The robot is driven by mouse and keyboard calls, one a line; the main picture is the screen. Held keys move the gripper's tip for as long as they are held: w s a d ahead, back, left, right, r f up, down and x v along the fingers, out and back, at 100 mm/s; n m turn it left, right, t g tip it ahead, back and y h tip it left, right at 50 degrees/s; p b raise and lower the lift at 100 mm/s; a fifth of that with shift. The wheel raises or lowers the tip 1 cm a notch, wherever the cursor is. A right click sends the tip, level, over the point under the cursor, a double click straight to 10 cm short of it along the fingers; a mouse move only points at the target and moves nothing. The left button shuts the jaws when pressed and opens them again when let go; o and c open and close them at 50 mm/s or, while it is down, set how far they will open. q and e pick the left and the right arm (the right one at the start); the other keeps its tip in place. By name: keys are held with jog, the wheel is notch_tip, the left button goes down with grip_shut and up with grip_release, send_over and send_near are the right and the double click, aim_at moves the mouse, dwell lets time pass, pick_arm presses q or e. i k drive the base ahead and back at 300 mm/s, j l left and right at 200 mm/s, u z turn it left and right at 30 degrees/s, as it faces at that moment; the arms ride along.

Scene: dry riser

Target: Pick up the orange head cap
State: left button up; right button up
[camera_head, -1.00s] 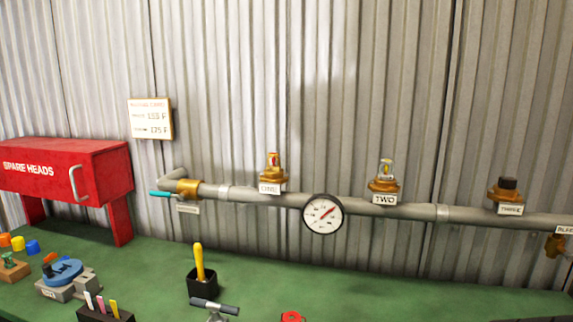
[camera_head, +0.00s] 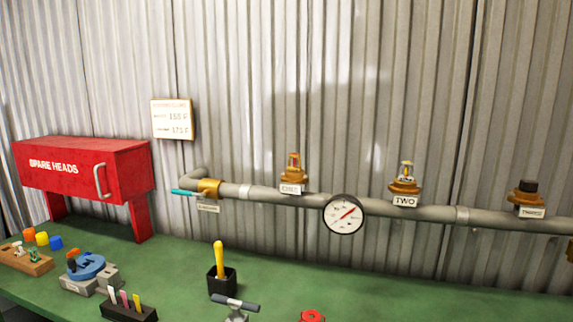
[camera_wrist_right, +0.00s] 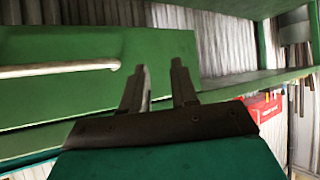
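An orange cap (camera_head: 29,234) stands at the far left of the green bench in the head view, beside a yellow cap (camera_head: 42,238) and a blue cap (camera_head: 55,242). A second small orange piece (camera_head: 73,252) sits by the blue round-topped tool (camera_head: 86,266); I cannot tell what it is. My right gripper (camera_wrist_right: 160,66) shows in the right wrist view, its two fingers apart with nothing between them. It is away from the caps, which do not show there. My left gripper is in neither view.
A wooden block (camera_head: 38,264) with small heads stands before the caps. The red SPARE HEADS box (camera_head: 125,170) stands behind on legs. A black cup (camera_head: 221,285) with a yellow-handled tool and a marker holder (camera_head: 145,312) are further right. The wall pipe (camera_head: 265,193) runs behind.

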aim_at(30, 234)
jog(key=z, duration=0.15)
jog(key=i+j+z, duration=0.15)
jog(key=j, duration=0.7)
jog(key=j+z, duration=0.15)
jog(key=j, duration=0.7)
jog(key=j+z, duration=0.15)
jog(key=j, duration=0.7)
jog(key=j+z, duration=0.15)
jog(key=j, duration=0.7)
jog(key=k+j+z, duration=0.2)
jog(key=j, duration=0.65)
jog(key=i, duration=0.05)
